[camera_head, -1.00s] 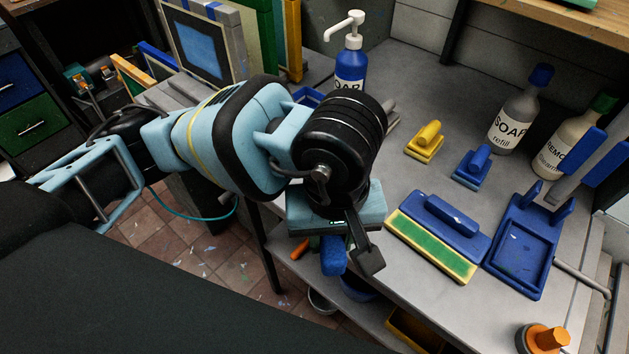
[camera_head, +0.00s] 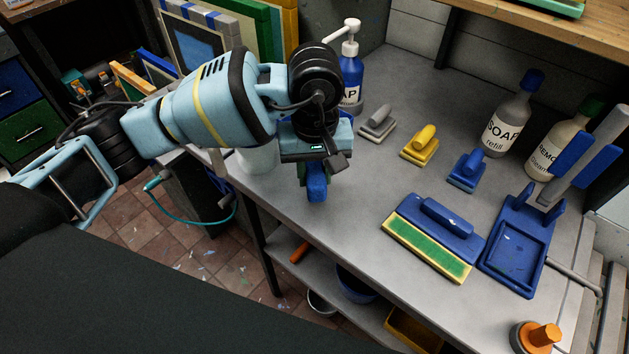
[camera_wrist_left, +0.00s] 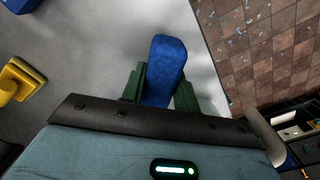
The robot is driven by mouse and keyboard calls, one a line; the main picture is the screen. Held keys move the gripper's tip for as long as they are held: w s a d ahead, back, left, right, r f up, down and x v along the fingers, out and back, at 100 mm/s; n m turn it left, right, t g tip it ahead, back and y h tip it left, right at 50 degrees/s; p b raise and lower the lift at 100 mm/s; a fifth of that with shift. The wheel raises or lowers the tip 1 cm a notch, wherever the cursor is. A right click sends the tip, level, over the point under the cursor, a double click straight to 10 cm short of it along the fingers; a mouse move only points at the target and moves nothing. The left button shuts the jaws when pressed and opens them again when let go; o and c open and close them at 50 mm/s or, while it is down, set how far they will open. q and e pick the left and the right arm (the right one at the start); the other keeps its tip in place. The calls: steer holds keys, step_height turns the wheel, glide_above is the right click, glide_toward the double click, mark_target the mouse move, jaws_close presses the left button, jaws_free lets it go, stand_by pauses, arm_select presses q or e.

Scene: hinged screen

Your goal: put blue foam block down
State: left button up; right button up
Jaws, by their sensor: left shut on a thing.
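The blue foam block (camera_head: 316,185) is held in my left gripper (camera_head: 312,172), above or at the grey bench near its left front edge. In the left wrist view the blue foam block (camera_wrist_left: 164,72) stands between the two dark green fingers of the left gripper (camera_wrist_left: 160,88), which are shut on it. I cannot tell whether the block's lower end touches the bench. My right gripper is not in view.
The grey bench (camera_head: 335,235) is clear in front of the block. Grey (camera_head: 377,124), yellow (camera_head: 419,144) and blue (camera_head: 467,170) handled tools stand to the right. A blue squeegee-like tool (camera_head: 435,233) and blue tray (camera_head: 512,262) lie further right. A soap pump bottle (camera_head: 350,75) stands behind.

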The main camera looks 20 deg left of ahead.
mark_target(315, 182)
arm_select(q)
step_height(315, 182, down, 4)
steer(key=shift+w+r, duration=0.1)
steer(key=shift+r, duration=0.15)
steer(key=shift+f, duration=0.25)
steer(key=o, duration=0.9)
steer(key=shift+r, duration=0.1)
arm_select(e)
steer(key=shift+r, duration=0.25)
arm_select(q)
steer(key=shift+r, duration=0.4)
step_height(315, 182, up, 12)
steer(key=shift+f, duration=0.25)
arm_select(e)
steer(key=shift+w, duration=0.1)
